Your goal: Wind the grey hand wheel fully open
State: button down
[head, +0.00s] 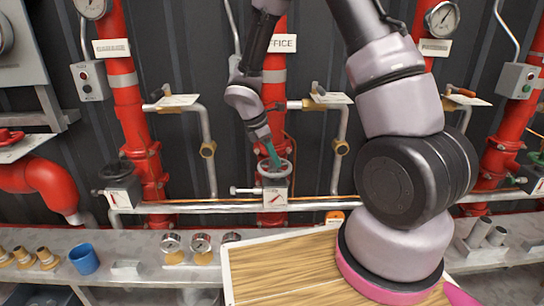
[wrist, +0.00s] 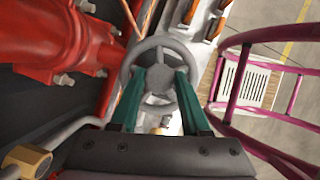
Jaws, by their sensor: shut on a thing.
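The grey hand wheel (head: 286,169) sits on a red pipe in the middle of the head view, above a small white box with a red pointer (head: 274,195). In the wrist view the wheel (wrist: 133,51) shows its rim and hub ahead of my gripper. My gripper (wrist: 160,76) has two green fingers, one at each side of the hub, and is shut on the wheel. In the head view my gripper (head: 276,158) comes down on the wheel from above. The fingers hide part of the wheel, and the exact contact is hard to see.
A grey shelf (head: 145,246) runs below the pipes with loose gauges (head: 200,243), a blue cup (head: 84,259) and brass fittings (head: 35,259). A dark hand wheel (head: 116,168) is at the left. Brass-valved grey pipes (head: 208,150) flank the red pipe closely.

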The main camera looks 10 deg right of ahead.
jog(key=shift+w+d+r+n+t, duration=0.1)
jog(key=shift+w+d+n+t, duration=0.1)
jog(key=shift+n, duration=0.25)
jog(key=shift+w+d+r+n+t, duration=0.1)
jog(key=shift+n+t, duration=0.1)
jog(key=shift+n, duration=0.25)
jog(key=shift+s+n+t, duration=0.1)
jog(key=shift+n+t, duration=0.3)
jog(key=shift+n, duration=0.6)
jog(key=n, duration=0.2)
jog(key=n+t+y, duration=0.1)
jog(key=n, duration=0.2)
jog(key=shift+f+t+y, duration=0.1)
jog(key=shift+t+y, duration=0.2)
jog(key=shift+n, duration=0.5)
